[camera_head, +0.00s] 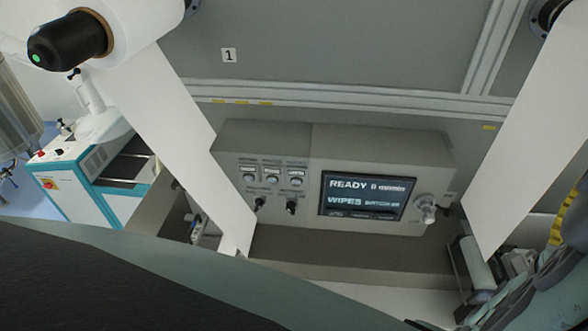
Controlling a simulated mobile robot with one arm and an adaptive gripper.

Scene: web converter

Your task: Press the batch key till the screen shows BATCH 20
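The control box (235,140) stands on a grey ledge in the middle of the head view. Its screen (366,196) shows "READY 6" with a small unit on top and "WIPES" below. The small text beside "WIPES" may be a batch value, but I cannot read its number. Left of the screen is a row of three pale keys: left (249,178), middle (272,180) and right (295,182). Their labels are too small to read, so I cannot tell which is the batch key. I cannot make out my gripper; nothing visibly touches the keys.
Two black switches (260,204) (291,207) sit under the keys, and a grey knob (426,208) is right of the screen. White webs hang at left (180,130) and right (530,130). My own body covers the lower left foreground. Space before the keys looks clear.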

